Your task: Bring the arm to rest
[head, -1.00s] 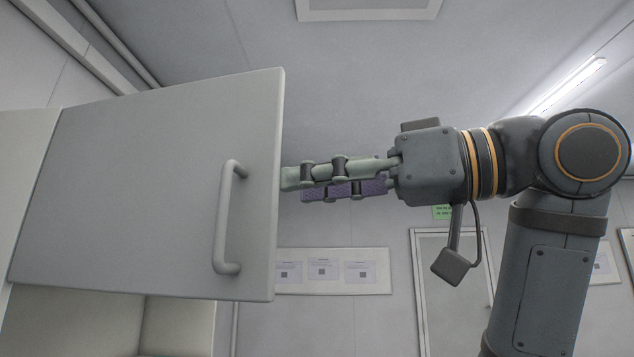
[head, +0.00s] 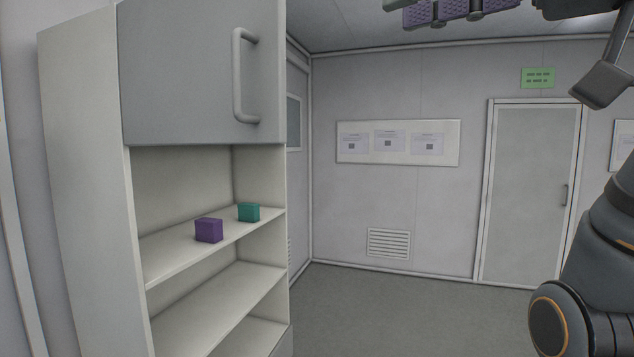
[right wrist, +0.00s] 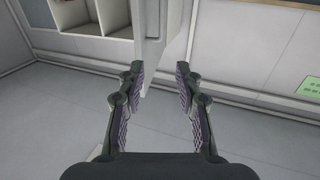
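My right gripper (right wrist: 158,85) is open and empty in the right wrist view, with its two ridged fingers apart. In the head view only the lower part of its fingers (head: 450,12) shows at the top edge, right of the cabinet door. My right arm (head: 595,270) runs down the right edge. The grey cabinet door (head: 185,75) has a bar handle (head: 240,85). In the right wrist view the door (right wrist: 152,45) stands out from the cabinet, beyond the fingertips and apart from them. My left gripper is not in view.
The open shelves of the cabinet (head: 90,200) hold a purple block (head: 208,230) and a teal block (head: 248,212). A closed room door (head: 530,195), a notice board (head: 440,158) and a wall vent (head: 388,243) are behind. The floor (head: 420,315) between is clear.

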